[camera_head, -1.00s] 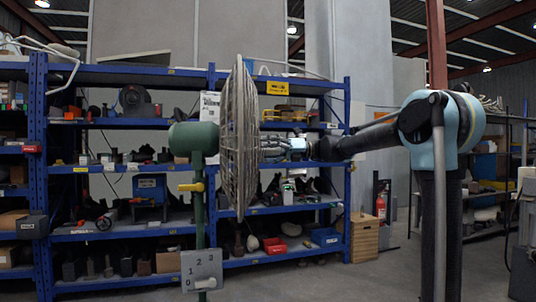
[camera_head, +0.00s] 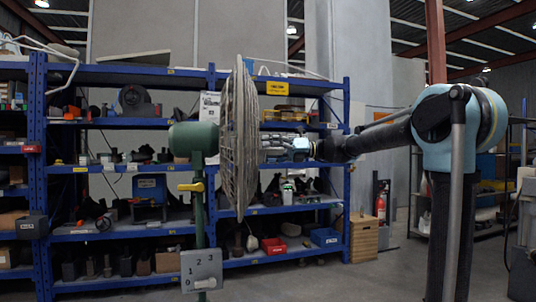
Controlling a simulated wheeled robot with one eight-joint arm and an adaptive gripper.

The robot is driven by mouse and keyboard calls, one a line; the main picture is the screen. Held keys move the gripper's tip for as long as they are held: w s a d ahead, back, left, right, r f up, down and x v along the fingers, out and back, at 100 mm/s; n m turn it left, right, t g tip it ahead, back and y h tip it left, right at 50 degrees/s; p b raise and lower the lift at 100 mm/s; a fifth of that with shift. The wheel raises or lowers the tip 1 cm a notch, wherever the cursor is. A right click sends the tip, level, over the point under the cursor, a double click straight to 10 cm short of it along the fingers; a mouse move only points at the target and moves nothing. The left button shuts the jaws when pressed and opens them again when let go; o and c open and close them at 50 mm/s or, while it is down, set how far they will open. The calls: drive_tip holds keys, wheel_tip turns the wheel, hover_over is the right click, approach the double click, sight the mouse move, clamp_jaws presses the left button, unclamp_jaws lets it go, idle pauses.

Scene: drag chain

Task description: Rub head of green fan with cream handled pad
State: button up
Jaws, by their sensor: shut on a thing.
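The green fan stands upright left of centre. Its green head (camera_head: 195,137) is a rounded motor housing on a green pole, with a yellow knob below. Its round wire cage (camera_head: 238,150) is seen nearly edge-on, to the right of the head. My gripper (camera_head: 270,146) reaches in from the right at mid-height of the cage, close to its right side in the picture. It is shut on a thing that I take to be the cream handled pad. The pad cannot be made out; the cage and the gripper crowd that spot. Whether it touches the fan cannot be told.
Blue shelving (camera_head: 110,172) full of tools and parts stands behind the fan. A grey switch box (camera_head: 201,270) numbered 1, 2, 3 is on the fan's pole. A wooden drawer unit (camera_head: 364,238) and a red fire extinguisher (camera_head: 381,204) stand behind, right of centre.

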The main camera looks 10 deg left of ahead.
sight(281, 149)
drive_tip(key=shift+v, duration=2.75)
drive_tip(key=shift+w, duration=0.1)
drive_tip(key=shift+v, duration=1.45)
